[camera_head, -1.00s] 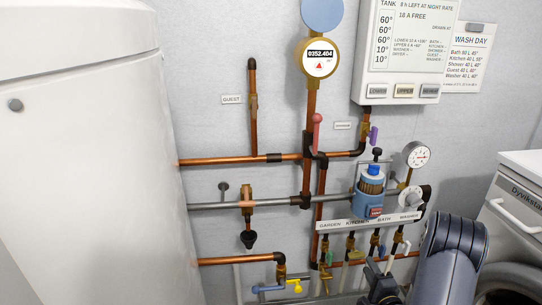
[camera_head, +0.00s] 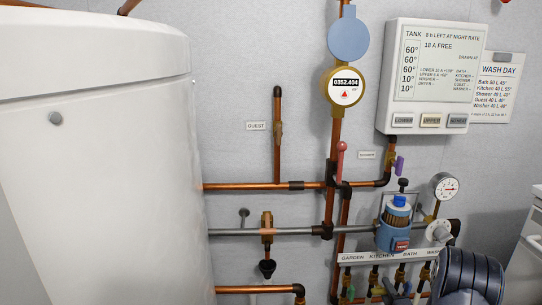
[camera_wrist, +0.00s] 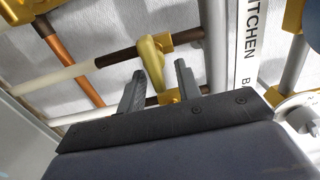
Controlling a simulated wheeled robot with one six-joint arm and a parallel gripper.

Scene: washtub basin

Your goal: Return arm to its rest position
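My gripper (camera_wrist: 157,85) shows in the wrist view with its two dark fingers apart. Nothing is seen held between them. A brass valve lever (camera_wrist: 151,62) on a dark pipe shows beyond the fingertips; I cannot tell how far off it is. In the head view my arm shows at the bottom right, in front of the lower pipes, and the gripper's fingers cannot be made out there.
A manifold with a label strip (camera_head: 385,256) and several valves is close to my arm. A blue pump (camera_head: 393,232) and a pressure gauge (camera_head: 445,186) are above it. A white tank (camera_head: 100,170) fills the left, and a white appliance (camera_head: 526,250) stands at the right.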

